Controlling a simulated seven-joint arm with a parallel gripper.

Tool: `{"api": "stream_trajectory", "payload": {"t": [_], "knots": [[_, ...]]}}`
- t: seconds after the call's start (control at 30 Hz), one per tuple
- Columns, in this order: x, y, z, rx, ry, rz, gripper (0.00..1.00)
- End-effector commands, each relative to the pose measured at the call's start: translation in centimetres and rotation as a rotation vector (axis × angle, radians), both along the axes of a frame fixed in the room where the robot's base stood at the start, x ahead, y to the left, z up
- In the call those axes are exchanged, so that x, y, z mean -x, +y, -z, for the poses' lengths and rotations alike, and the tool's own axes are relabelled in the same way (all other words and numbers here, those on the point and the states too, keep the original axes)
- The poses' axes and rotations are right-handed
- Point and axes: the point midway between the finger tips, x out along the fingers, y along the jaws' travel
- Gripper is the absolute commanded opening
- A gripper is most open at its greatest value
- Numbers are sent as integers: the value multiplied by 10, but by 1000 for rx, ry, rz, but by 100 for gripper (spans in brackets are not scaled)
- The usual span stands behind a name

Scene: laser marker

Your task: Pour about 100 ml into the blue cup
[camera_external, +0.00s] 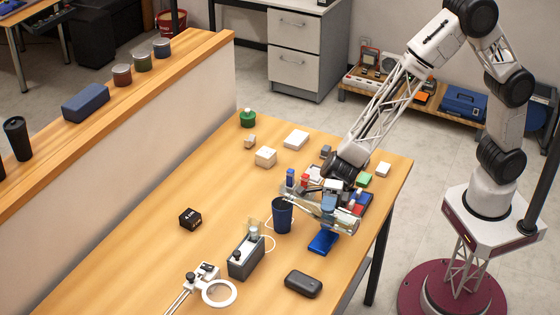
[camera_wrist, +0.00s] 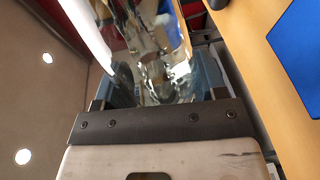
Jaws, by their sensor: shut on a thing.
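The dark blue cup (camera_external: 282,217) stands upright on the table. My gripper (camera_external: 330,197) is shut on a clear glass vessel (camera_external: 344,220), which is tipped nearly level. Its narrower end points left and reaches the area just above the cup's rim. In the wrist view the glass vessel (camera_wrist: 165,45) sits between both fingers of my gripper (camera_wrist: 165,82). I cannot make out a stream, or how much liquid is in the vessel or the cup.
A blue flat object (camera_external: 323,242) lies below the vessel. A grey box-like device (camera_external: 246,257), a ring-shaped lamp (camera_external: 219,292) and a dark case (camera_external: 303,284) stand in front. Small bottles and boxes crowd behind my gripper. The table's left part is mostly clear around a black cube (camera_external: 190,218).

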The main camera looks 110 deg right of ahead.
Motion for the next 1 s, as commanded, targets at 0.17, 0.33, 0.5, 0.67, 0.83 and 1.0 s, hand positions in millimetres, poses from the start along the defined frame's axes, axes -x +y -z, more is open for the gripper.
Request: {"api": "stream_trajectory", "payload": {"t": [0.17,0.33,0.5,0.67,0.83,1.0], "knots": [[1,2,-2,-5,3,1,23],[3,5,-3,-10,6,-1,23],[4,6,-3,-13,10,0,23],[5,7,-4,-16,12,-1,23],[5,7,-4,-19,14,0,23],[5,8,-5,-21,16,0,23]]}}
